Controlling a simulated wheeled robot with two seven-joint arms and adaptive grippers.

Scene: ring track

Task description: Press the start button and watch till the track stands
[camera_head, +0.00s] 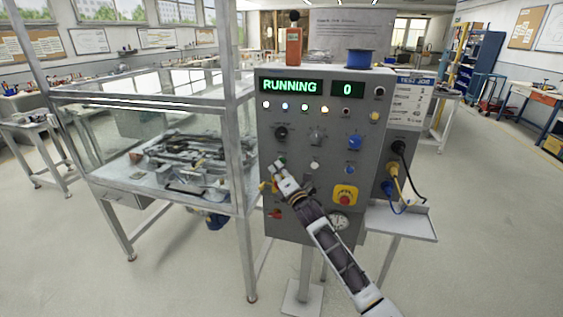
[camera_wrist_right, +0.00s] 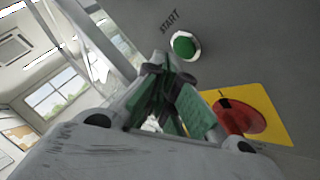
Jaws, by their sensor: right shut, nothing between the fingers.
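The grey control panel (camera_head: 300,220) stands in the middle of the head view. Its green display (camera_head: 290,87) reads RUNNING, and a second display (camera_head: 347,89) reads 0. The round green start button (camera_wrist_right: 186,45), labelled START, shows in the right wrist view just beyond my fingertips. I cannot tell whether they touch it. My right gripper (camera_head: 277,170) is shut and empty at the panel's left side; it also shows in the right wrist view (camera_wrist_right: 168,70). The track (camera_head: 185,160) lies inside the clear-walled enclosure left of the panel; its motion cannot be told. My left gripper is out of view.
A red stop button (camera_head: 345,197) on a yellow plate sits right of my gripper, also in the right wrist view (camera_wrist_right: 240,117). Knobs and lamps surround it. Cables (camera_head: 394,185) hang at the panel's right side above a small shelf (camera_head: 405,222). The enclosure's metal post (camera_head: 240,150) stands close left.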

